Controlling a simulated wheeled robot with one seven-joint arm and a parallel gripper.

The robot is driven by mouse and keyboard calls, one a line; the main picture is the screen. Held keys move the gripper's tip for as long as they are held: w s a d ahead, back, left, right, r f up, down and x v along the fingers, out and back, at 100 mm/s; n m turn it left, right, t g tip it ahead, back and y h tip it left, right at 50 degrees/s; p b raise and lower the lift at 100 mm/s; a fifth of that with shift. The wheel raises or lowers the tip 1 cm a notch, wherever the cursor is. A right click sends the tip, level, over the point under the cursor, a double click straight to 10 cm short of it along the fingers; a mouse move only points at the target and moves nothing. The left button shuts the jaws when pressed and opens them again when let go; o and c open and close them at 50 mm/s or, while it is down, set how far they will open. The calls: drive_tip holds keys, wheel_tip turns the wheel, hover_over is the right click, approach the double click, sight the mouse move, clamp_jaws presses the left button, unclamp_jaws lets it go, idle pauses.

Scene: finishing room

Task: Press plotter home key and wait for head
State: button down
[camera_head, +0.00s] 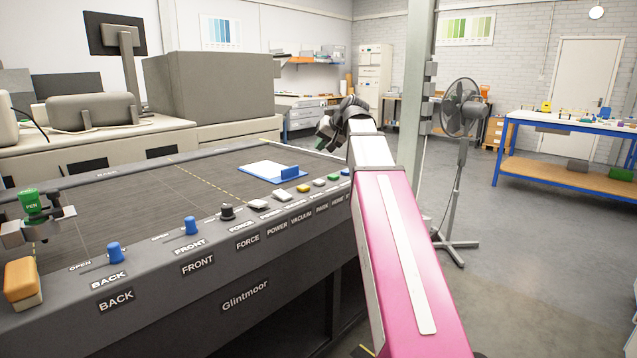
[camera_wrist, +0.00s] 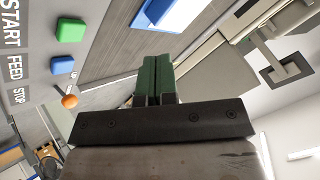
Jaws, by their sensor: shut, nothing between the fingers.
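The plotter (camera_head: 245,297) has a dark flat bed and a row of keys along its front edge. The pale grey key (camera_head: 319,182) appears to line up with the HOME label. The carriage with the green pen (camera_head: 33,205) is at the far left of the bed. My gripper (camera_head: 326,130) is beyond the keys, partly hidden by my arm. In the wrist view, its green fingers (camera_wrist: 158,80) are together and empty. The green START key (camera_wrist: 70,33), blue FEED key (camera_wrist: 64,66) and orange STOP key (camera_wrist: 69,101) show left of them, apart. The home key is not in the wrist view.
A white and blue item (camera_head: 270,171) lies on the bed. A black knob (camera_head: 227,211) and blue levers (camera_head: 191,225) stand left of the keys. A fan (camera_head: 461,110) and a pillar (camera_head: 413,90) are at the right.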

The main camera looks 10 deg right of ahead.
sight(321, 181)
drive_tip(key=shift+f, duration=4.4)
drive_tip(key=shift+f, duration=0.1)
drive_tip(key=shift+f, duration=0.3)
drive_tip(key=shift+f, duration=0.5)
drive_tip(key=shift+r, duration=0.9)
drive_tip(key=shift+r, duration=0.15)
